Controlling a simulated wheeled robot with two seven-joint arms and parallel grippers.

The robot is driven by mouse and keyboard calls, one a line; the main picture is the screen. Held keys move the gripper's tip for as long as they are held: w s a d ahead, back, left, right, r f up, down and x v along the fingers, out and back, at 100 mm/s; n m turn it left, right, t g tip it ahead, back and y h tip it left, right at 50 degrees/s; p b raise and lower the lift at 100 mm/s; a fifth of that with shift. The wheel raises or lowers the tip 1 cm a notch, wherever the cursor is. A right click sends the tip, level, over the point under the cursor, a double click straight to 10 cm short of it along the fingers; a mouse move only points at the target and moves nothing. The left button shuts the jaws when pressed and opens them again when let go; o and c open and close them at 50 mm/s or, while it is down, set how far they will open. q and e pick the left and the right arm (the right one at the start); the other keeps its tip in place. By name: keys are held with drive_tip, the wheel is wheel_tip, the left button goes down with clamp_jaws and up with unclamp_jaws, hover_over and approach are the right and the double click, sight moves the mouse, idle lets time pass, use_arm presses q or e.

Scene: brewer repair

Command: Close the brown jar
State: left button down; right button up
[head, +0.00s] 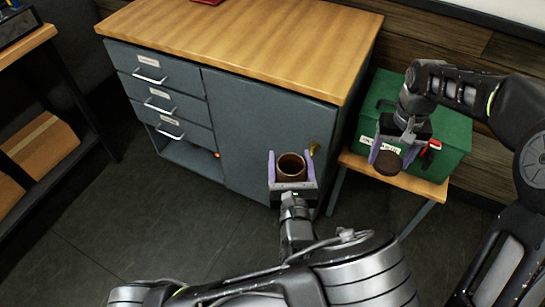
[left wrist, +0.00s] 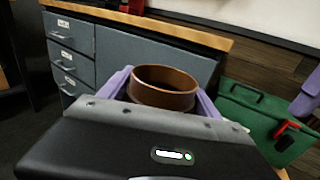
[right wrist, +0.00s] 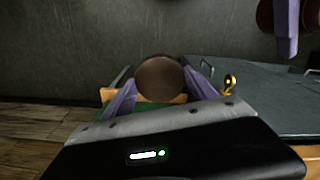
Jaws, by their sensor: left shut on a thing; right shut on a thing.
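The brown jar (head: 291,167) is held upright between the purple fingers of my left gripper (head: 292,175), in front of the grey cabinet. Its open round mouth faces up, and it also shows in the left wrist view (left wrist: 164,88). My right gripper (head: 386,155) is shut on a dark brown round lid (head: 388,163), in front of the green box. The lid also shows in the right wrist view (right wrist: 161,78). The lid is to the right of the jar and apart from it. The jar's lower part is hidden by my left gripper.
A grey cabinet (head: 240,122) with a wooden top (head: 245,38) and drawers stands behind the jar. A green box (head: 456,137) with a red latch sits on a small wooden table (head: 415,186) at right. Open floor (head: 150,235) lies at the left front.

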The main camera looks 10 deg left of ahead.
idle(0.4)
drive_tip(key=a+r+n, duration=0.3)
drive_tip(key=a+r, duration=0.1)
drive_tip(key=a, duration=1)
drive_tip(key=n, duration=0.4)
approach(292, 159)
drive_tip(key=s, duration=0.3)
drive_tip(key=shift+w+d+r, duration=0.1)
drive_tip(key=shift+r, duration=0.35)
drive_tip(key=shift+f, duration=2)
drive_tip(key=shift+f, duration=0.9)
drive_tip(key=shift+f, duration=0.55)
